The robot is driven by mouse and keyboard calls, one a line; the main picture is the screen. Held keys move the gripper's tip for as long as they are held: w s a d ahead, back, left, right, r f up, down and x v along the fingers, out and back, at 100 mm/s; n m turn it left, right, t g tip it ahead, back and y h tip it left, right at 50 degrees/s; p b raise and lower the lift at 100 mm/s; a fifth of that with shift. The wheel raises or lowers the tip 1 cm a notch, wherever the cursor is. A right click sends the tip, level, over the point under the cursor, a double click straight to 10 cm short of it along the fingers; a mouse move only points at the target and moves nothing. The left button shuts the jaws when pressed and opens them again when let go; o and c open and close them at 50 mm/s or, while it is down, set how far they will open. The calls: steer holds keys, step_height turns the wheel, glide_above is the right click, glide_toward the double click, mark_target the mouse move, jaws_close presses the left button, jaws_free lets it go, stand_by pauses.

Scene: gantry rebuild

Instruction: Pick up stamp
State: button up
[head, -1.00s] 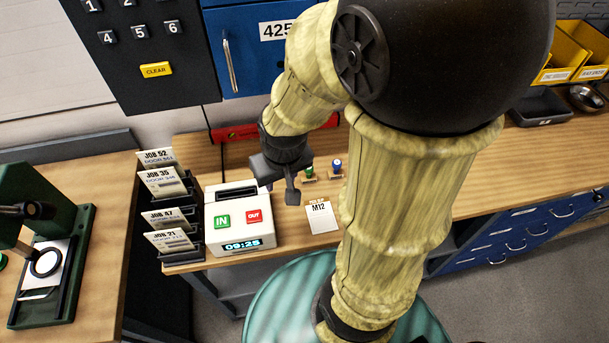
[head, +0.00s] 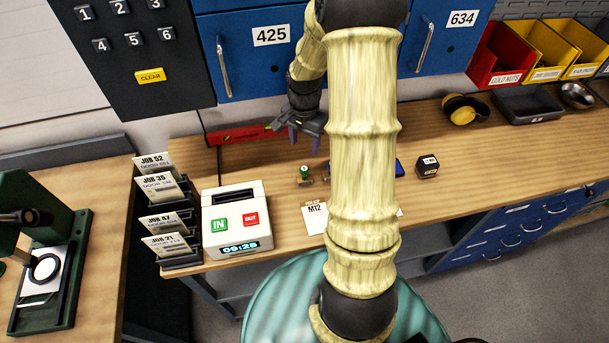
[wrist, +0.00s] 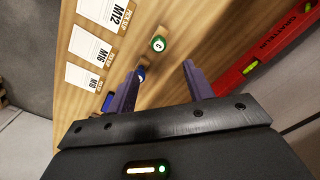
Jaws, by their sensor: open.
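A small stamp with a green top (head: 304,171) stands on the wooden bench, just behind the M12 card. It also shows in the wrist view (wrist: 158,44), ahead of my fingers and between their lines. A second stamp with a blue top (wrist: 140,74) is beside my left finger in the wrist view, partly hidden by it. In the head view my arm hides most of the blue one. My gripper (head: 303,139) is open and empty, with its fingers pointing down above the bench, behind the green stamp. The fingers (wrist: 161,70) are apart from the green stamp.
A red spirit level (head: 240,135) lies at the back by the blue cabinets. A white time clock (head: 236,210) and job card racks (head: 172,215) stand left. The M12 card (head: 314,218) lies in front. A black cube (head: 428,165) and yellow ear defenders (head: 462,112) are right.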

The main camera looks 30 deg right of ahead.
mark_target(304, 168)
stand_by(0.3)
steer(key=shift+f+p, duration=1.1)
steer(key=shift+f, duration=2.3)
steer(key=shift+s+a+f+p, duration=0.1)
steer(key=shift+f+p, duration=1.3)
steer(key=shift+f, duration=1.2)
steer(key=c, duration=1.1)
